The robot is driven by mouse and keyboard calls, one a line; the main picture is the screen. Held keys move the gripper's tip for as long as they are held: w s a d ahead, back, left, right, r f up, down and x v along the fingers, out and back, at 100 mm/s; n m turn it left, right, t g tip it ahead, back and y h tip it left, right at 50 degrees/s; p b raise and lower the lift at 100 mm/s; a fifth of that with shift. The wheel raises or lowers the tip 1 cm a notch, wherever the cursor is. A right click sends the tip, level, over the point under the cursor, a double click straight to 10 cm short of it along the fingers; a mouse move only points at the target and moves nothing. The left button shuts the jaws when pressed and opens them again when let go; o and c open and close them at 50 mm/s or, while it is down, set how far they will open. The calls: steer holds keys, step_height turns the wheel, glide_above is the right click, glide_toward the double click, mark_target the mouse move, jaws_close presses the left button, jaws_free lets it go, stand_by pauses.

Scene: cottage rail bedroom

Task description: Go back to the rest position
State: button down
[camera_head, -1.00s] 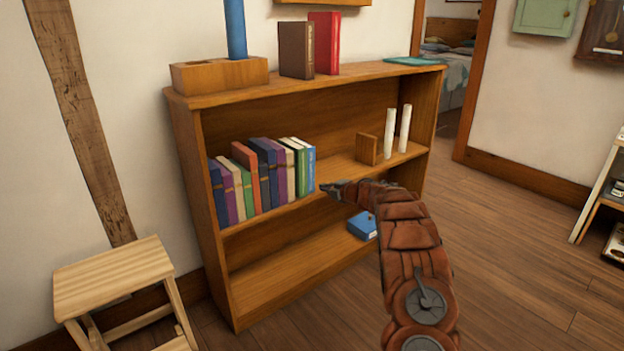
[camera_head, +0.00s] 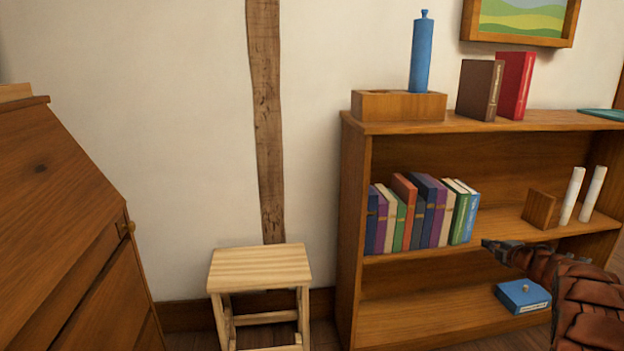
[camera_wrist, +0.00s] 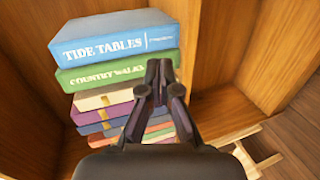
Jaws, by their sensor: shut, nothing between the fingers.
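My gripper (camera_head: 490,245) is at the lower right of the head view, in front of the bookshelf's middle shelf, just right of the row of books. It is shut and empty. In the wrist view my gripper (camera_wrist: 160,75) has its fingertips together in front of the book spines. The nearest spines there are a blue book, "Tide Tables" (camera_wrist: 115,42), and a green book, "Country Walks" (camera_wrist: 115,72). I cannot tell whether the fingers touch any book. My arm reaches in from the right edge of the head view.
The wooden bookshelf (camera_head: 352,230) holds a row of books (camera_head: 420,212), a wooden block (camera_head: 538,208), white cylinders (camera_head: 572,195) and a blue box (camera_head: 522,296). A wooden stool (camera_head: 260,268) stands left of it. A slant-front desk (camera_head: 60,200) is at far left.

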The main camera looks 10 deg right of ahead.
steer(key=s+a+r+m+g+h+p, duration=0.15)
steer(key=r+m+h+p, duration=0.35)
steer(key=r, duration=0.8)
steer(key=s+a+r+m+g+h+p, duration=0.1)
steer(key=a+r+m+g+h+p, duration=0.2)
steer(key=r+p, duration=0.7)
steer(key=s+a+r+m+p, duration=0.1)
steer(key=s+a+r+m, duration=0.35)
steer(key=r, duration=0.45)
steer(key=s+a+r+m+g+y+p, duration=0.1)
steer(key=s+a+r+g+y+p, duration=0.2)
steer(key=s+a, duration=1.1)
steer(key=s+a+r+m+g+y+p, duration=0.2)
steer(key=s+a+g+p, duration=0.3)
steer(key=s+a+p, duration=0.5)
steer(key=s+a+r+m+g+y+p, duration=0.2)
steer(key=s+a+p, duration=0.4)
steer(key=s+a, duration=1.3)
steer(key=shift+s+a+r+g+y+p, duration=0.15)
steer(key=shift+s+r+g+y+p, duration=0.25)
steer(key=shift+s+r+g+y, duration=0.5)
steer(key=shift+s, duration=0.15)
